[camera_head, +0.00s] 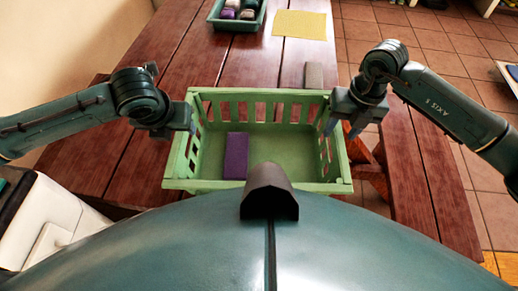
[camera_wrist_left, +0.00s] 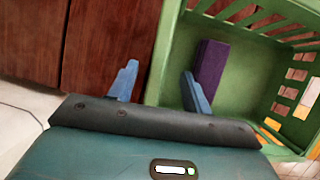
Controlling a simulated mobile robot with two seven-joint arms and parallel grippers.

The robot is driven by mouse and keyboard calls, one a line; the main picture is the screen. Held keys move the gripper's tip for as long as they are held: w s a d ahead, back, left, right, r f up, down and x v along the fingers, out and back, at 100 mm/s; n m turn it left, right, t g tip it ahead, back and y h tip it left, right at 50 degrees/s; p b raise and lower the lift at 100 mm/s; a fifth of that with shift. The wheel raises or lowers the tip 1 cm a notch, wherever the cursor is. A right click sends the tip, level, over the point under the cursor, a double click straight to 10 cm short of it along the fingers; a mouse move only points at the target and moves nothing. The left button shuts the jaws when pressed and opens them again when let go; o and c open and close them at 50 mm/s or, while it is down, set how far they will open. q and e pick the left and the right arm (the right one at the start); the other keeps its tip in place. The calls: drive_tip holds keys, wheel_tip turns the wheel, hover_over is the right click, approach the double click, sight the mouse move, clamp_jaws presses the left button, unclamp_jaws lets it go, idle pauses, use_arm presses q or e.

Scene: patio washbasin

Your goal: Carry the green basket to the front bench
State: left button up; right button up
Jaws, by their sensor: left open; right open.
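The green basket (camera_head: 260,187) stands upright on the red-brown wooden table (camera_head: 230,60). A purple block (camera_head: 236,156) lies inside it on the left. My left gripper (camera_head: 180,131) is open at the basket's left end wall. In the left wrist view, the left gripper (camera_wrist_left: 160,88) has one blue finger outside the wall and the other over the inside, with the wall between them. My right gripper (camera_head: 345,124) is open at the right end wall; whether its fingers straddle the rim I cannot tell. A wooden bench (camera_head: 442,205) runs along the right; I cannot tell whether it is the front bench.
A green tray (camera_head: 237,23) with several rolled items and a yellow cloth (camera_head: 300,24) lie at the table's far end. A grey block (camera_head: 314,75) is just behind the basket. A white object (camera_head: 50,225) stands at lower left. Tiled floor (camera_head: 432,48) lies at the right.

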use_arm(q)
drive_tip(key=shift+x, duration=2.2)
use_arm(e)
drive_tip(key=shift+a+f, duration=0.15)
drive_tip(key=shift+f, duration=0.95)
drive_tip(key=shift+a+f, duration=0.15)
drive_tip(key=shift+f, duration=0.95)
use_arm(q)
drive_tip(key=shift+c, duration=0.6)
use_arm(e)
drive_tip(key=shift+c, duration=0.6)
use_arm(q)
clamp_jaws()
use_arm(e)
clamp_jaws()
use_arm(q)
drive_tip(key=shift+w+r, duration=0.1)
use_arm(e)
drive_tip(key=shift+r, duration=0.1)
